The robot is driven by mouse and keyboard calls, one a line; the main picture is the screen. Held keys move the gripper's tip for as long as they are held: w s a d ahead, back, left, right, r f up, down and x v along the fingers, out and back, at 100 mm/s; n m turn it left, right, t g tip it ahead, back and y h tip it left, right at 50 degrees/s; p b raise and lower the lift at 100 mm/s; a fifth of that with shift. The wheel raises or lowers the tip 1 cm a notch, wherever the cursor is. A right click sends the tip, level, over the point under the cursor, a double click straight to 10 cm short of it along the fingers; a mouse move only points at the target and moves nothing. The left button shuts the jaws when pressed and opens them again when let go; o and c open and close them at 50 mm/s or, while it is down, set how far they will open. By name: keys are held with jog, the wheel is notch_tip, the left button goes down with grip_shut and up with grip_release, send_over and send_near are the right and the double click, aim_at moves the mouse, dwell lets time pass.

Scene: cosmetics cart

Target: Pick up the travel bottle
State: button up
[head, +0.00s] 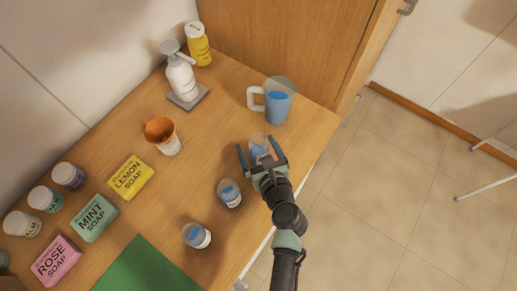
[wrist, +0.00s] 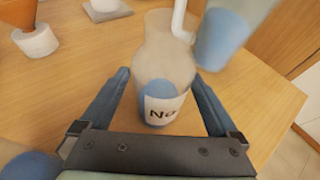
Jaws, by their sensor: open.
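A small clear bottle (head: 257,147) with blue contents and a white label stands on the cart top near its right edge. In the wrist view the bottle (wrist: 164,75) stands upright between my fingers, its label partly reading "Na". My gripper (head: 258,144) is open, with one finger on each side of it; whether either finger touches it I cannot tell. Two similar small bottles with blue contents stand nearer the front, one in the middle (head: 229,194) and one lower (head: 196,236). Which one is the travel bottle the labels do not clearly show.
A clear jug with blue contents (head: 278,106) stands just behind the bottle. A white pump bottle (head: 180,78), an orange-topped cup (head: 162,136) and a lemon soap box (head: 130,178) stand farther left. The cart's right edge is close to my arm.

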jog(key=shift+w+a+f, duration=0.2)
jog(key=shift+w+f, duration=0.05)
jog(key=shift+w, duration=0.3)
grip_shut()
